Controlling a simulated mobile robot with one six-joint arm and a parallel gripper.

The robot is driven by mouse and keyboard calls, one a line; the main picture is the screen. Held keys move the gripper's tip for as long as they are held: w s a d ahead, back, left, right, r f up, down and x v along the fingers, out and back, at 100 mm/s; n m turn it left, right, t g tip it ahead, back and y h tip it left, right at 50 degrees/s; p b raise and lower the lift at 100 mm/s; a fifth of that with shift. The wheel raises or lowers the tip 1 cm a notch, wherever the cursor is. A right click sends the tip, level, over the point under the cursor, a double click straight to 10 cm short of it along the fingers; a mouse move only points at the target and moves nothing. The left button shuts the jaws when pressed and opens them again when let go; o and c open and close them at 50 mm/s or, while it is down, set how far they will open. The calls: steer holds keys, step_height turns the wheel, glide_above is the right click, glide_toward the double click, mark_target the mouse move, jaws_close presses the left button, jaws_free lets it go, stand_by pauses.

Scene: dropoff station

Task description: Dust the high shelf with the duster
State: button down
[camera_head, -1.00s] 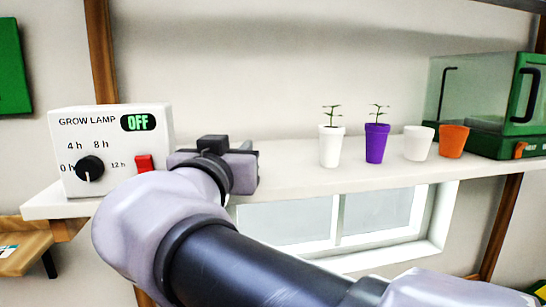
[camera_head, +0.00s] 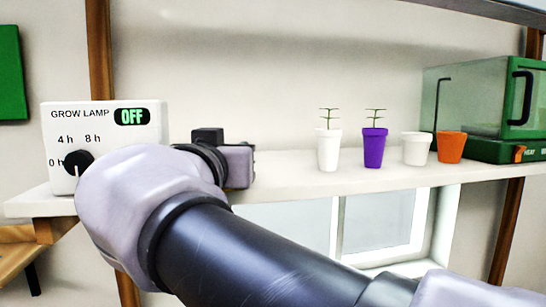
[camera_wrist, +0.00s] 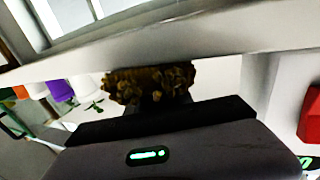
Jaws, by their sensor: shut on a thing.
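The duster (camera_wrist: 150,82) shows in the wrist view as a brown, fluffy head just beyond my gripper (camera_wrist: 155,106), which is shut on it. Its handle is mostly hidden by my gripper. In the head view my wrist blocks the duster, and the back of my gripper (camera_head: 238,166) is at the white shelf, right of the grow lamp box. The long white shelf (camera_head: 290,180) runs along the wall, and its edge crosses the wrist view close to the duster. I cannot tell whether the duster touches it. Another shelf edge (camera_head: 490,10) shows at the top right.
A grow lamp box (camera_head: 95,125) reading OFF stands at the shelf's left end, close to my wrist. A white pot (camera_head: 328,150) and purple pot (camera_head: 374,148) with seedlings, an empty white pot (camera_head: 416,149), an orange pot (camera_head: 451,147) and a green glass case (camera_head: 490,105) stand right.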

steer(key=shift+w+a+f+b, duration=0.1)
steer(key=shift+w+a+b, duration=0.15)
steer(key=shift+w, duration=0.5)
steer(key=shift+w+a+b, duration=0.15)
steer(key=shift+w+a, duration=0.05)
steer(key=shift+w, duration=0.5)
steer(key=shift+s+d+f+b, duration=0.1)
steer(key=shift+s+d+b, duration=0.1)
steer(key=shift+s+b, duration=0.6)
steer(key=shift+s+d+r+b, duration=0.1)
steer(key=shift+s+r+b, duration=0.05)
steer(key=shift+s+b, duration=0.15)
steer(key=shift+s+d+r+b, duration=0.1)
steer(key=shift+s+b, duration=0.05)
steer(key=shift+s, duration=0.25)
steer(key=shift+w+a+f+b, duration=0.1)
steer(key=shift+w+b, duration=0.05)
steer(key=shift+w, duration=0.25)
steer(key=shift+w+a+f+b, duration=0.1)
steer(key=shift+w+b, duration=0.05)
steer(key=shift+w, duration=0.25)
steer(key=shift+r, duration=0.1)
step_height(320, 180, up, 4)
steer(key=shift+r+p, duration=0.1)
steer(key=shift+p, duration=1.15)
